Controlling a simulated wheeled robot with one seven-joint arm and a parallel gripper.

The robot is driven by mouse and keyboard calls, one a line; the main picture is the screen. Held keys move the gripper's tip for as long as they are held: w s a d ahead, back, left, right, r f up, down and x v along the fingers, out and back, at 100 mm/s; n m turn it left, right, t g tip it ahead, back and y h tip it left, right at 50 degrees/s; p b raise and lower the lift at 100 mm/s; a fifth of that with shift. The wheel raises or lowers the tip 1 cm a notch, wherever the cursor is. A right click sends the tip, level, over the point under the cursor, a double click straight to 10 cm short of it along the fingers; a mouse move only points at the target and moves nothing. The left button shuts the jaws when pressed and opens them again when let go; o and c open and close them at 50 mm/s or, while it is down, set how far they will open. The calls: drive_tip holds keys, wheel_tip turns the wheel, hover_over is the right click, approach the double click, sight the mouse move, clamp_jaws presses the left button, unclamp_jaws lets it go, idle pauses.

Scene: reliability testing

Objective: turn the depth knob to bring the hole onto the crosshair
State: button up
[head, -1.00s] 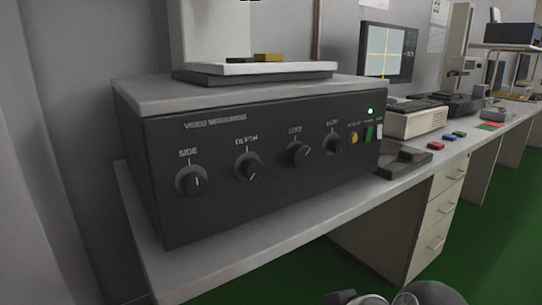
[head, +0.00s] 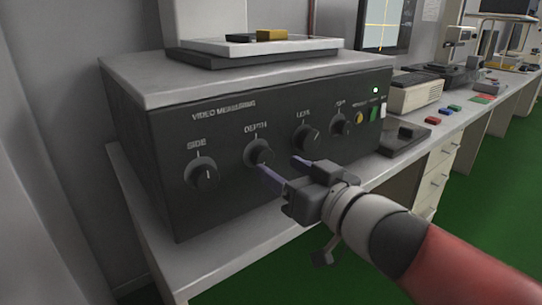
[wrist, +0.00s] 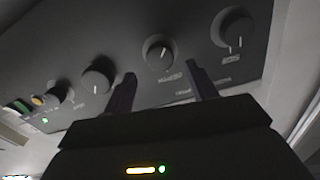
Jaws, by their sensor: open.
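The depth knob (head: 259,153) is a round black knob on the dark front panel (head: 240,205), between the side knob (head: 201,175) and the knob marked like LENS (head: 306,138). In the wrist view the depth knob (wrist: 158,50) lies beyond and roughly between the fingertips. My gripper (head: 279,166) is open and empty in front of the panel, its fingertips slightly right of and below the depth knob. Whether a finger touches the panel is unclear. The monitor (head: 386,28) shows a yellow crosshair, cut off at the top; I cannot make out the hole.
A fourth knob (head: 341,124), a yellow button (head: 359,118) and a green switch (head: 374,112) sit farther right on the panel. A yellow block (head: 271,35) rests on the stage above. A black pedestal-like box (head: 405,136) stands on the bench to the right.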

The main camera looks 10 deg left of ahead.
sight(266, 158)
drive_tip(key=x, duration=0.5)
drive_tip(key=shift+s+p, duration=0.1)
drive_tip(key=shift+p, duration=0.2)
drive_tip(key=c, duration=1)
